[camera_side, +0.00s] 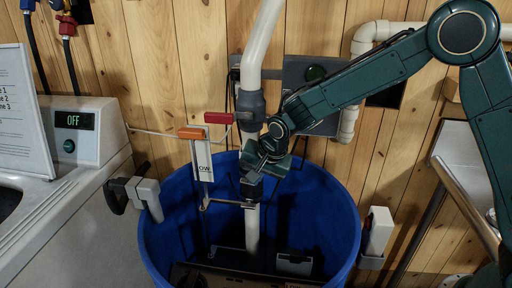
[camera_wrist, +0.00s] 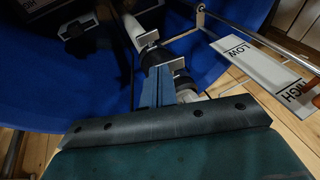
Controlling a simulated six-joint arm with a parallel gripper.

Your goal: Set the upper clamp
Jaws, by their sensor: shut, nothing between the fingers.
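A white vertical pipe (camera_side: 252,225) runs down into the blue tub. A grey collar (camera_side: 250,105) with a red lever (camera_side: 218,117) sits high on it, and looks like the upper clamp. The lever points left, roughly level. My gripper (camera_side: 252,182) is below this collar, close in front of the pipe, and hides part of it. In the wrist view my gripper (camera_wrist: 152,78) is shut and empty, its fingers beside a dark fitting (camera_wrist: 183,80) on the pipe. I cannot tell whether they touch it. The red lever is not clear in the wrist view.
A LOW/HIGH card (camera_side: 203,161) with an orange top (camera_side: 192,132) hangs left of the pipe, near thin wire rods. The blue tub (camera_side: 340,215) surrounds the pipe. A rim clamp (camera_side: 148,195) is left, a grey box (camera_side: 305,80) behind, a panel reading OFF (camera_side: 75,121) far left.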

